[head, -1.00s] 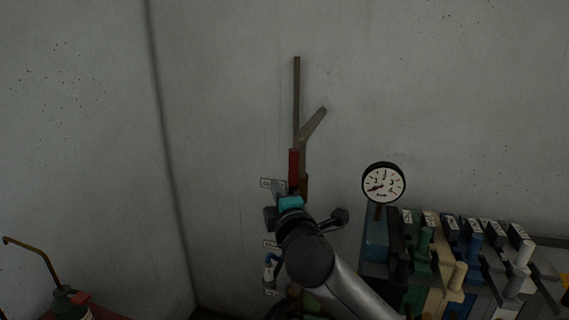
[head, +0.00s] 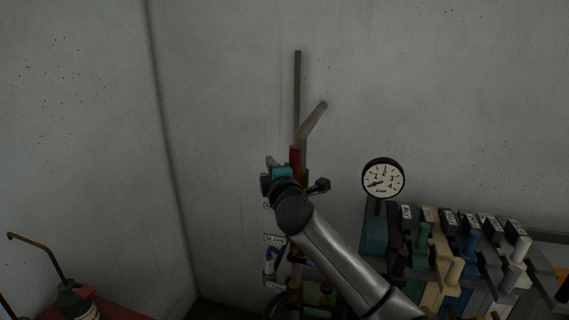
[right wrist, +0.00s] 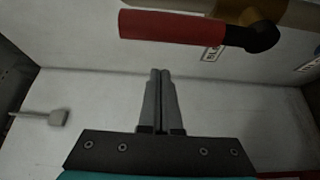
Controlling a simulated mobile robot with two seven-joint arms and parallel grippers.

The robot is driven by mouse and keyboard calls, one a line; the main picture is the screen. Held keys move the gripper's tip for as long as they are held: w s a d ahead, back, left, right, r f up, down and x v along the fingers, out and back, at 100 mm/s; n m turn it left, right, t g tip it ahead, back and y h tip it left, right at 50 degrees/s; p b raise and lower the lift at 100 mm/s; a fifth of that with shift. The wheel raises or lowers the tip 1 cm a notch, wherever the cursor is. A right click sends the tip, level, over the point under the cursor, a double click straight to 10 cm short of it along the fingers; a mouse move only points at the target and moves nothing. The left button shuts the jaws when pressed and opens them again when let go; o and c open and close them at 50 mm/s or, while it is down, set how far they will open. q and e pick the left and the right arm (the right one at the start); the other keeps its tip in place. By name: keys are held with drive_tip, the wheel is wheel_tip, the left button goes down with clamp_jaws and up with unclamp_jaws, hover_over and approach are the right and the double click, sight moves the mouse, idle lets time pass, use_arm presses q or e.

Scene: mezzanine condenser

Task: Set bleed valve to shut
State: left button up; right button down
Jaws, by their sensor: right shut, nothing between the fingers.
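The bleed valve shows as a red lever handle (head: 295,157) on a brass-coloured body, on the thin vertical pipe at the wall. In the right wrist view the red handle (right wrist: 172,26) lies across the top, joined at its right end to a dark hub on the brass body. A partly hidden label beside it starts with "BL". My right gripper (head: 270,163) is just left of the handle in the head view. Its closed fingers (right wrist: 160,73) are empty and appear apart from the handle. My arm hides the lower part of the valve. My left gripper is not in view.
A blue handle (head: 273,256) with a label sits lower on the pipework. A round gauge (head: 383,178) stands to the right, above a row of coloured levers (head: 470,240). An oil can (head: 76,302) stands at the lower left. The wall above is bare.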

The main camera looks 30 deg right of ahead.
drive_tip(key=shift+s+d+p, duration=0.35)
drive_tip(key=shift+s+d, duration=0.7)
drive_tip(key=shift+d, duration=0.2)
drive_tip(key=shift+s+d+m+t+b, duration=0.3)
drive_tip(key=shift+m+t+b, duration=0.1)
drive_tip(key=shift+m+b, duration=0.3)
